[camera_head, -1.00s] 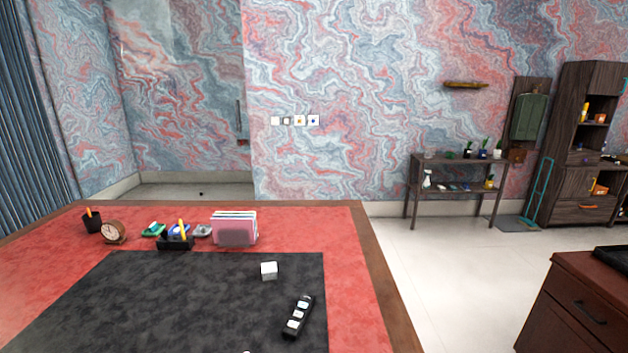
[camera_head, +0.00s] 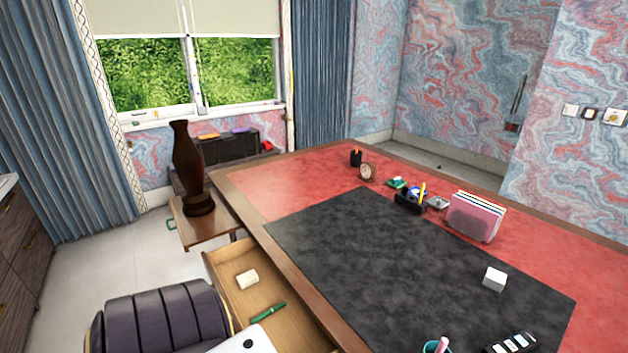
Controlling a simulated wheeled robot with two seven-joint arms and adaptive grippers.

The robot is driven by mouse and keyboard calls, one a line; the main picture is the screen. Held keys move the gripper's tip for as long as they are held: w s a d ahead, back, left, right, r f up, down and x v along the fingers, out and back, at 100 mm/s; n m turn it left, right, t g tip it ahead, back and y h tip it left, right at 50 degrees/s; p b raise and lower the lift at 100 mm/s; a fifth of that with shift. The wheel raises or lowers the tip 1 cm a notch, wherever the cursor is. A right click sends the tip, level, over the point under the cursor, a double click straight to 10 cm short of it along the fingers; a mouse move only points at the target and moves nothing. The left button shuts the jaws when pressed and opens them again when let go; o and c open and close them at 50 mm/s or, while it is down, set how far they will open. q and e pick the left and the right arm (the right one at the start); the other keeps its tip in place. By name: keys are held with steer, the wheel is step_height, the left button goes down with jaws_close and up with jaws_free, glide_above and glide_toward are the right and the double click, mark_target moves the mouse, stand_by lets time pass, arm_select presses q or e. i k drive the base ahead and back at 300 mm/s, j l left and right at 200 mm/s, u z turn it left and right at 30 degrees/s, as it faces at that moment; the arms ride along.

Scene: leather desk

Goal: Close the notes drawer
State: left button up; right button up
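An open wooden drawer (camera_head: 232,271) sticks out from the left side of the red-topped desk (camera_head: 262,189). A small cream block (camera_head: 247,279) and a green pen-like item (camera_head: 268,311) lie in it. I cannot read any label that marks this as the notes drawer.
A dark padded chair (camera_head: 160,322) stands close to the drawer's left side. A small wooden table (camera_head: 194,232) with a dark vase (camera_head: 187,165) stands beyond it. The floor (camera_head: 95,270) left of the chair is clear.

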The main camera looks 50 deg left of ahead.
mark_target(290, 328)
steer(key=k+j+u, duration=0.1)
steer(key=u, duration=2.35)
